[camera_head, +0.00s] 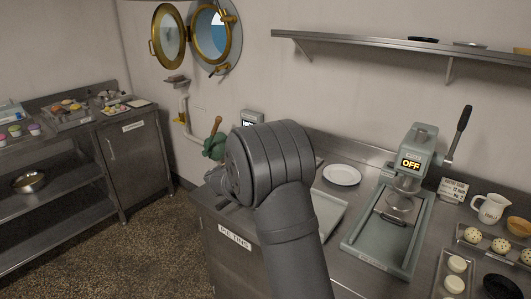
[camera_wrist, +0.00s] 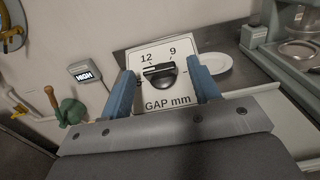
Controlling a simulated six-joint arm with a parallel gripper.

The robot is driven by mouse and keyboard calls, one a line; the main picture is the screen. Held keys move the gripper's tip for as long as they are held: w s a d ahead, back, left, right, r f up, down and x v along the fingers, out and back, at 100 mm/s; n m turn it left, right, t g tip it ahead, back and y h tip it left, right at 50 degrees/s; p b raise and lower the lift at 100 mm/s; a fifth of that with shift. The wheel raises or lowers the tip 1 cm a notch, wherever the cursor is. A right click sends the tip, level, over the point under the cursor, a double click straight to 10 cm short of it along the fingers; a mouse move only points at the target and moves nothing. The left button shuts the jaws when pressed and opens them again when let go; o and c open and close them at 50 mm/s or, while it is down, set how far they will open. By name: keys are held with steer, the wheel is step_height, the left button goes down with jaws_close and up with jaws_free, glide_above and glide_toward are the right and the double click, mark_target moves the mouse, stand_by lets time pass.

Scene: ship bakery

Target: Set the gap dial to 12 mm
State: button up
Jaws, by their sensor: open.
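In the wrist view the gap dial's white plate (camera_wrist: 180,103) reads "12", "9" and "GAP mm". Its black knob (camera_wrist: 160,77) sits in the middle of the plate, below the numbers. A pale line shows along the knob's upper edge; I cannot tell for certain which mark it points to. My gripper (camera_wrist: 163,82) is open, with one blue finger at each side of the knob and a visible space between them. In the head view my arm hides the dial and the gripper.
A grey press (camera_head: 415,141) with an "OFF" display and lever stands right, beside a card (camera_head: 453,189) reading "12 mm". A white plate (camera_head: 342,174) lies on the counter. A "HIGH" display (camera_wrist: 85,74) and green valve (camera_wrist: 72,111) are at the wall, left of the dial.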

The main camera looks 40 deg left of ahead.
steer(key=shift+c, duration=0.3)
steer(key=c, duration=0.9)
steer(key=shift+a+m+h, duration=0.15)
steer(key=shift+m+h, duration=0.85)
steer(key=shift+h, duration=0.1)
steer(key=o, duration=1)
steer(key=shift+c, duration=0.2)
steer(key=s+a, duration=0.2)
steer(key=s, duration=1.5)
steer(key=shift+s, duration=0.15)
